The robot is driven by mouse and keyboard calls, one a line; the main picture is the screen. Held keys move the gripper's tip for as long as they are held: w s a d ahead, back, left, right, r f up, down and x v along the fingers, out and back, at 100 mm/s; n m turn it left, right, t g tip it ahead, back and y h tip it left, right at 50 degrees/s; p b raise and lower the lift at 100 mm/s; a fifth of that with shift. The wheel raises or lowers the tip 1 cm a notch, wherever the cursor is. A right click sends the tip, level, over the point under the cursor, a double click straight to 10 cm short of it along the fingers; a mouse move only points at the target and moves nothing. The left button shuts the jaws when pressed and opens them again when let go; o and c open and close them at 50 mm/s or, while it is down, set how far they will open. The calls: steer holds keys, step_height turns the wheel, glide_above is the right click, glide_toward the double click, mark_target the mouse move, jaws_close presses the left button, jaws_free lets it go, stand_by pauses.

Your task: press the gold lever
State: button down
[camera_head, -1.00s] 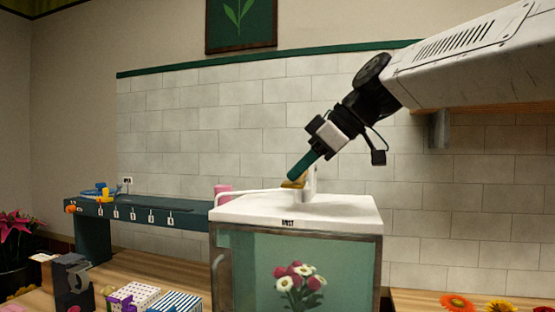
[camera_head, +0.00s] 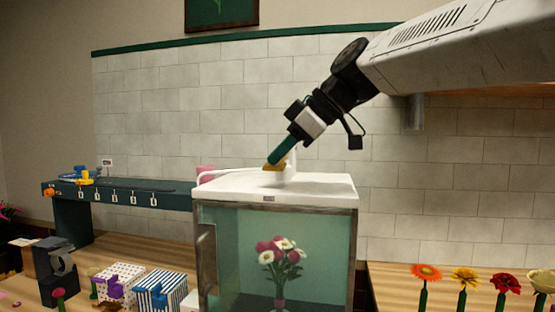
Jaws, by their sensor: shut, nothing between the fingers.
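The gold lever (camera_head: 272,166) shows as a small gold piece at a white post on top of the white-lidded glass cabinet (camera_head: 330,188). My gripper (camera_head: 277,157) comes down from the upper right, with its green fingers shut and empty. The fingertips are right at the lever and appear to touch it from above; exact contact cannot be told. The fingers hide part of the lever.
A bouquet (camera_head: 278,252) stands inside the cabinet. A dark green shelf (camera_head: 150,199) with numbered tags is at left. Gift boxes (camera_head: 161,290) stand on the wooden counter. Single flowers (camera_head: 464,279) stand at right.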

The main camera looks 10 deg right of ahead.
steer(key=r, duration=0.2)
steer(key=shift+s+r, duration=0.25)
steer(key=shift+r, duration=0.05)
steer(key=v, duration=1)
steer(key=shift+s+f, duration=0.25)
steer(key=shift+s, duration=0.1)
steer(key=shift+w, duration=0.1)
step_height(320, 180, up, 5)
steer(key=w+d+m+g, duration=0.1)
steer(key=w, duration=0.2)
steer(key=shift+g+y, duration=0.4)
steer(key=shift+s, duration=0.1)
